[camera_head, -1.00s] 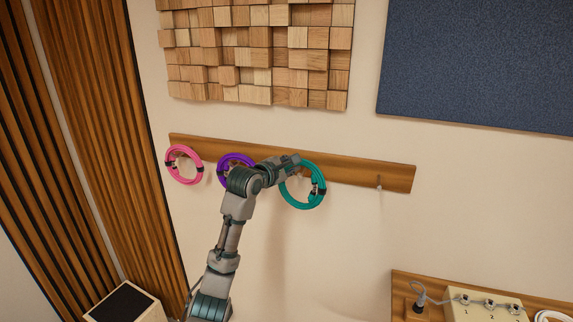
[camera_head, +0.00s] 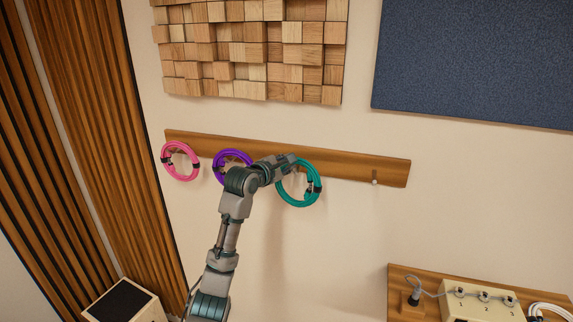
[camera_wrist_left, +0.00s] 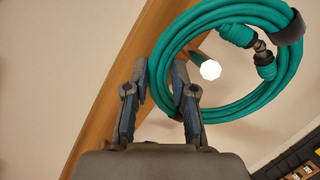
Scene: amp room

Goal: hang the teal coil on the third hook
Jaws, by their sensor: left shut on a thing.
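The teal coil (camera_head: 317,188) is at the wooden hook rail (camera_head: 345,167), right of the purple coil (camera_head: 221,158) and pink coil (camera_head: 167,173). My left gripper (camera_head: 294,161) is shut on the teal coil near its upper left side. In the left wrist view, the teal coil (camera_wrist_left: 160,67) passes between the fingers (camera_wrist_left: 161,92). The white end of a hook (camera_wrist_left: 210,70) shows inside the coil's ring. Whether the coil rests on this hook cannot be told. My right gripper is not in view.
A bare hook (camera_head: 375,180) is farther right on the rail. A wood-block panel (camera_head: 255,50) and a blue panel (camera_head: 475,60) are on the wall above. A shelf (camera_head: 400,295) with a numbered box (camera_head: 482,305) is at lower right.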

